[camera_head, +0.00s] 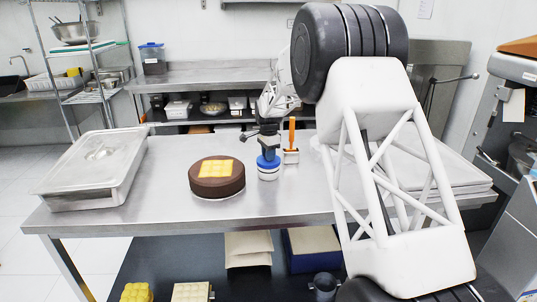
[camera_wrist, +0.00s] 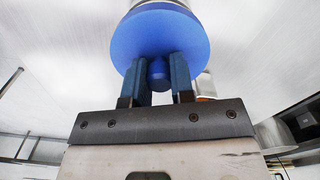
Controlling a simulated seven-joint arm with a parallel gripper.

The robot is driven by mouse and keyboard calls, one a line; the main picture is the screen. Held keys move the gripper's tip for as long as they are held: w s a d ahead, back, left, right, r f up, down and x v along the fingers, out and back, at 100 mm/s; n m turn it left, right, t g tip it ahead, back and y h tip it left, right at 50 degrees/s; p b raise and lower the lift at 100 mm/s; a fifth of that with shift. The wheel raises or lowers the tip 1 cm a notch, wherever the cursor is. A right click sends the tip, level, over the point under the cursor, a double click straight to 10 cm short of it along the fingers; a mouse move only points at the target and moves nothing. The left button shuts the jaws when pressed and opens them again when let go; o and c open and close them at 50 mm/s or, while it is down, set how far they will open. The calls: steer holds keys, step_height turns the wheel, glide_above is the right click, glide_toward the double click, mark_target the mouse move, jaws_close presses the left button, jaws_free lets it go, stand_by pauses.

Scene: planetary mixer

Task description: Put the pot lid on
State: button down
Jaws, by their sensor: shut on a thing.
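The pot lid (camera_head: 268,161) is a blue disc with a knob. The wrist view shows the lid's blue face (camera_wrist: 155,35), with its knob between the two fingers. My gripper (camera_head: 268,146) is shut on that knob from above; its fingers (camera_wrist: 158,75) show clearly in the wrist view. A small white pot (camera_head: 268,176) stands on the table directly below the lid, and a bit of it shows past the lid in the wrist view (camera_wrist: 158,3). The lid looks level and at the pot's rim. I cannot tell whether it is fully seated.
A brown round cake (camera_head: 217,184) with a yellow top stands just left of the pot. An orange-handled tool in a white holder (camera_head: 291,156) stands close on the right. A large lidded metal tray (camera_head: 92,170) is at the table's left end. The front middle of the steel table (camera_head: 290,205) is clear.

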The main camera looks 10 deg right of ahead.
steer(key=shift+f, duration=0.8)
steer(key=c, duration=0.9)
jaws_free()
steer(key=shift+r, duration=0.1)
steer(key=shift+r, duration=3.8)
